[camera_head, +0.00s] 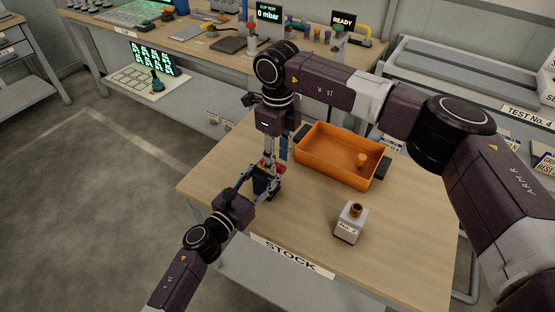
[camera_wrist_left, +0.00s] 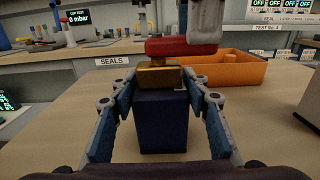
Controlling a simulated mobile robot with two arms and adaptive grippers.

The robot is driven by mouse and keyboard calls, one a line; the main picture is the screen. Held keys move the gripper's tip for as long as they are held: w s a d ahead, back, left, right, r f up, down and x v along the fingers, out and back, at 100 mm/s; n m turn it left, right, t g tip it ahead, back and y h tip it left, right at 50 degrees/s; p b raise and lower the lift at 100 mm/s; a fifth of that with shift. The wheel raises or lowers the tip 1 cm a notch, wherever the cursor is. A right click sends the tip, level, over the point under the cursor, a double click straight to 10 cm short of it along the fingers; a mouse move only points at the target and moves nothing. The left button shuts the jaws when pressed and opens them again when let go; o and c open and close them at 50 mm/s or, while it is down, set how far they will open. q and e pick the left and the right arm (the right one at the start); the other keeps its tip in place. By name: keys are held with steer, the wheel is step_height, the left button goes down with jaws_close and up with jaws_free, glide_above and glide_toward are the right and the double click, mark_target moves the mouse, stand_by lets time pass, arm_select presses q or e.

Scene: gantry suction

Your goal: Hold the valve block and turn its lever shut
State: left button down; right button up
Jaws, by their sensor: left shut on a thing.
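The valve block (camera_wrist_left: 162,122) is a dark blue block with a brass valve body (camera_wrist_left: 160,76) and a red lever (camera_wrist_left: 180,46) on top. In the head view the block (camera_head: 262,185) stands upright at the table's left edge, partly covered by my grippers. My left gripper (camera_head: 258,184) comes in from the lower left and is shut on the block, one blue-padded finger along each side. My right gripper (camera_head: 272,158) points down from above at the red lever. In the left wrist view its grey finger reaches the lever's right part; I cannot tell whether it grips the lever.
An orange bin (camera_head: 335,167) with a small orange piece (camera_head: 361,160) inside stands right of the block. A small grey-white block with a brass top (camera_head: 350,223) stands nearer the front. A STOCK label (camera_head: 292,255) marks the front edge. The front middle of the wooden table (camera_head: 300,215) is clear.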

steer(key=shift+f, duration=0.45)
jaws_close()
